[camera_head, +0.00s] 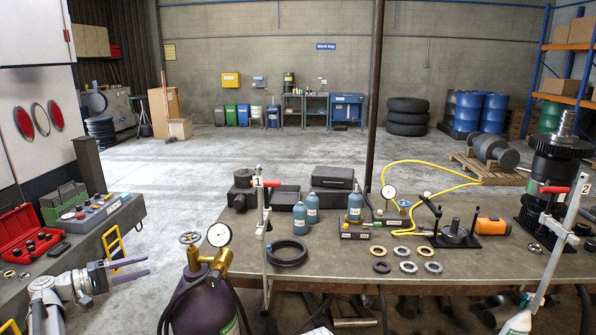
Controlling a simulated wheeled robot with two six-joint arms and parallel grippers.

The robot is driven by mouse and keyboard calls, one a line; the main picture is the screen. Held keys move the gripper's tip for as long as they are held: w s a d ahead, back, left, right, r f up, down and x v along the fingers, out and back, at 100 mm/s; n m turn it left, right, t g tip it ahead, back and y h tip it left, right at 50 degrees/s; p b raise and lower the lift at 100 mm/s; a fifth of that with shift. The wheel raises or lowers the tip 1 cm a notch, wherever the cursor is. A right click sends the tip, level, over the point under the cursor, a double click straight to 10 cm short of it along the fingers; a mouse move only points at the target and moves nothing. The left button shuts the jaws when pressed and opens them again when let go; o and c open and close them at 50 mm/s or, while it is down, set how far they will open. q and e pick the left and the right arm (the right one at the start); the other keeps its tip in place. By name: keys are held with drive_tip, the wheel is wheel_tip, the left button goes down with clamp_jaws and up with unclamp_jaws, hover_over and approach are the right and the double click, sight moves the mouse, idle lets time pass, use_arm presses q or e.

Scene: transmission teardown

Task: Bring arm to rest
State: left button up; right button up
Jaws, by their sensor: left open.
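My left gripper (147,265) is at the lower left, its arm coming in from the bottom left corner. Its two purple-grey fingers point right and are apart, with nothing between them. It is over the gap between the left bench and the main workbench (340,262), to the left of the purple gas cylinder (203,300). It touches nothing that I can see. My right gripper is not in view.
The left bench carries a red case (30,236). The gas cylinder with its gauge stands before the workbench. On the workbench are a black hose ring (287,253), several metal rings, blue bottles (300,218) and a large transmission (548,180). Open floor lies behind.

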use_arm(q)
drive_tip(key=s+d+f+m+g+y, duration=0.2)
drive_tip(key=s+d+f+g+y, duration=0.15)
drive_tip(key=d+f, duration=0.55)
drive_tip(key=s+d+f+m+g+y, duration=0.2)
drive_tip(key=s+d+f+g, duration=0.25)
drive_tip(key=d, duration=0.85)
drive_tip(key=s+d+f+m+g+y, duration=0.1)
drive_tip(key=s+d+f+m+y, duration=0.1)
drive_tip(key=s+d+f+y, duration=0.3)
drive_tip(key=s+f+m+g+y, duration=0.1)
drive_tip(key=s+f+y, duration=0.15)
drive_tip(key=s, duration=0.45)
drive_tip(key=s+d+r+m+y, duration=0.1)
drive_tip(key=s+d+m, duration=0.3)
drive_tip(key=d, duration=0.6)
drive_tip(key=shift+s+d+g+y, duration=0.3)
drive_tip(key=shift+s+d, duration=0.1)
drive_tip(key=shift+s, duration=0.3)
